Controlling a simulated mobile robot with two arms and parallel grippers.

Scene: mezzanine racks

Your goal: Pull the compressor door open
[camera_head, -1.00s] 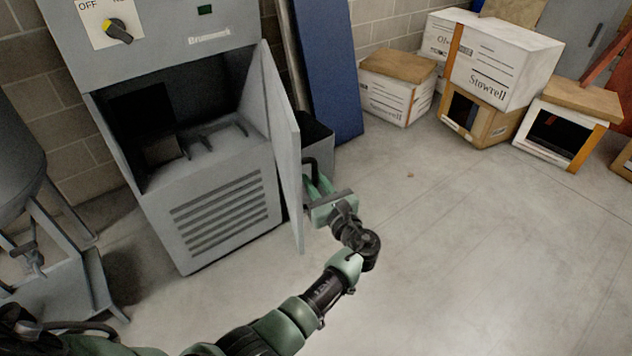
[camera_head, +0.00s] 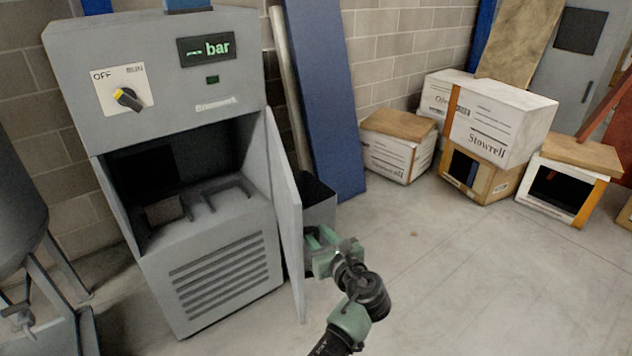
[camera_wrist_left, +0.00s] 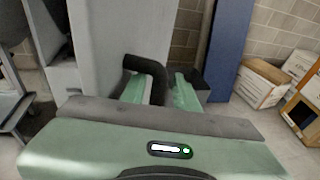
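The grey compressor cabinet (camera_head: 160,300) stands at the left with its front compartment exposed. Its door (camera_head: 287,215) stands swung out on the right side, seen nearly edge-on. The door also shows in the left wrist view (camera_wrist_left: 98,45). A black bar handle (camera_wrist_left: 157,80) projects from the door's outer face. My left gripper (camera_head: 324,240) is at that outer face. Its green fingers are parted on either side of the handle, with a narrow gap at the right finger (camera_wrist_left: 186,92). The handle is hard to make out in the head view. My right gripper is not in view.
Stacked Stowrell boxes (camera_head: 500,125) stand at the right. A grey tank (camera_head: 18,210) is at the left edge. The floor at right front is clear.

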